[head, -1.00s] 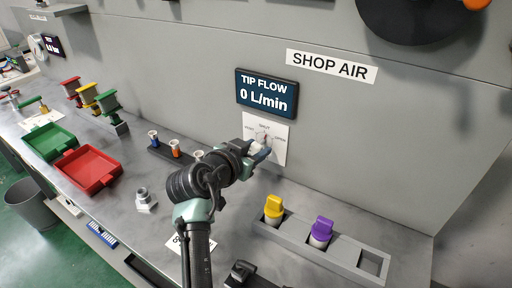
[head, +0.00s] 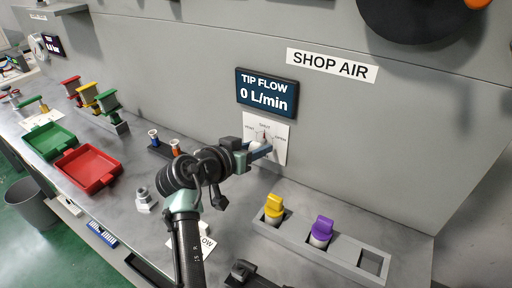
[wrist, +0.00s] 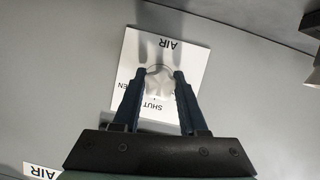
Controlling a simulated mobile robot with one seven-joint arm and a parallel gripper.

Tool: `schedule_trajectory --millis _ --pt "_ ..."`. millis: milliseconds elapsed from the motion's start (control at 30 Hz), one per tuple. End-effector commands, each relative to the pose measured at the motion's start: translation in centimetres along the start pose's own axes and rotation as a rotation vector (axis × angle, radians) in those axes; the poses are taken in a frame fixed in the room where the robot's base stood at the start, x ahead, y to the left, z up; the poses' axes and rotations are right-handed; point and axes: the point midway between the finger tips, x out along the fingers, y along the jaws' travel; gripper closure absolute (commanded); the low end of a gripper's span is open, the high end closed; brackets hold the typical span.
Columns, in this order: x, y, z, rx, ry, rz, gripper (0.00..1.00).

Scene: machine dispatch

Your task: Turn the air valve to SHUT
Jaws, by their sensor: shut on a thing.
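The air valve is a pale knob (wrist: 159,84) on a white square plate (wrist: 190,50) fixed to the grey wall. The plate also shows in the head view (head: 279,148), just below the display. The lettering SHUT is on the plate, upside down in the wrist view. My gripper (wrist: 160,75) is shut on the knob, one dark finger on each side. In the head view my gripper (head: 262,151) reaches the plate from the left and covers most of the knob. I cannot tell clearly where the knob points. The display (head: 267,92) reads TIP FLOW 0 L/min.
A grey holder (head: 340,262) with a yellow-topped (head: 274,207) and a purple-topped piece (head: 321,229) stands on the bench at lower right. A metal fitting (head: 145,200), a red tray (head: 88,168) and a green tray (head: 48,141) lie left of my arm.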

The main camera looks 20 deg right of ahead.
Motion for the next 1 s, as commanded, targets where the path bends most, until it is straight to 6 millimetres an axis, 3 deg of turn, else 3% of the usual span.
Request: schedule_trajectory --millis 67,100,233,667,1000 --pt "0.0 0.0 0.2 -0.001 -0.003 0.001 1.00" --pt "0.0 0.0 0.2 -0.001 -0.003 0.001 0.51" --pt "0.0 0.0 0.1 0.000 -0.002 0.000 0.28" --pt "-1.0 -0.1 0.0 0.000 0.001 -0.002 0.28" --pt "-8.0 -0.1 0.1 0.001 0.001 -0.005 0.28"
